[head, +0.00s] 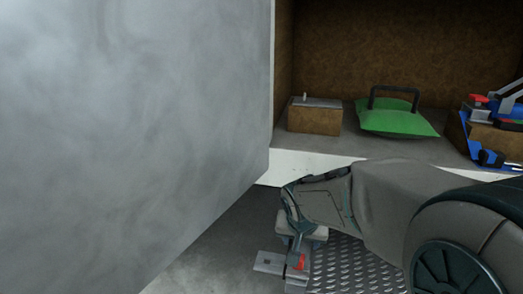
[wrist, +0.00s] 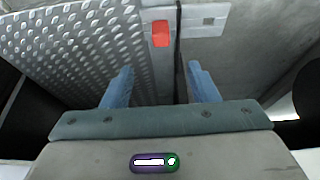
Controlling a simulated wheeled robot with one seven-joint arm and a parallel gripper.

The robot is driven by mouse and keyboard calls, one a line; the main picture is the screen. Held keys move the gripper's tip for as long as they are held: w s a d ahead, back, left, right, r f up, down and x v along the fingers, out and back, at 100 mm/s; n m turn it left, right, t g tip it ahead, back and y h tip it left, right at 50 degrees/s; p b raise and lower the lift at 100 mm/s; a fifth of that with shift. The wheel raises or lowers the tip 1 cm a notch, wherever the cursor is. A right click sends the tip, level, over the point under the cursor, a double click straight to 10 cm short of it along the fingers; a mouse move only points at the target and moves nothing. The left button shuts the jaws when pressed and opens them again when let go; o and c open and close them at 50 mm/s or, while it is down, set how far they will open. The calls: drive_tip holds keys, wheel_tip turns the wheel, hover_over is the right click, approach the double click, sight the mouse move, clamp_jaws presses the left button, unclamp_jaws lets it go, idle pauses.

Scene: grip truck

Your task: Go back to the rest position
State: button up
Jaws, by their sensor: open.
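My gripper (wrist: 158,84) is open, with its two blue fingers apart and nothing between them in the wrist view. In the head view my arm reaches in from the right and my gripper hangs low, pointing down. Below the fingers in the wrist view are a diamond-plate metal surface (wrist: 75,45), a small red piece (wrist: 160,33) and a flat grey metal plate (wrist: 205,20). The red piece also shows beside my gripper in the head view (head: 300,262). I cannot tell whether the fingers touch anything.
A large grey panel (head: 120,110) fills the left of the head view. Behind my arm, a shelf (head: 345,148) holds a brown box (head: 315,118), a green bag with a black handle (head: 398,117) and a crate (head: 497,137) of blue and red tools.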

drive_tip(key=s+r+n+p, duration=0.1)
drive_tip(key=s+r+p, duration=0.4)
drive_tip(key=r+p, duration=0.5)
drive_tip(key=s+d+r+n+g+y+p, duration=0.1)
drive_tip(key=s+r+p, duration=0.4)
drive_tip(key=r+p, duration=0.5)
drive_tip(key=s+r+n+p, duration=0.1)
drive_tip(key=s+r+p, duration=0.4)
drive_tip(key=r+p, duration=0.5)
wheel_tip(320, 180, up, 4)
drive_tip(key=shift+s+d+f, duration=0.1)
drive_tip(key=shift+s+d, duration=0.05)
drive_tip(key=shift+d, duration=0.1)
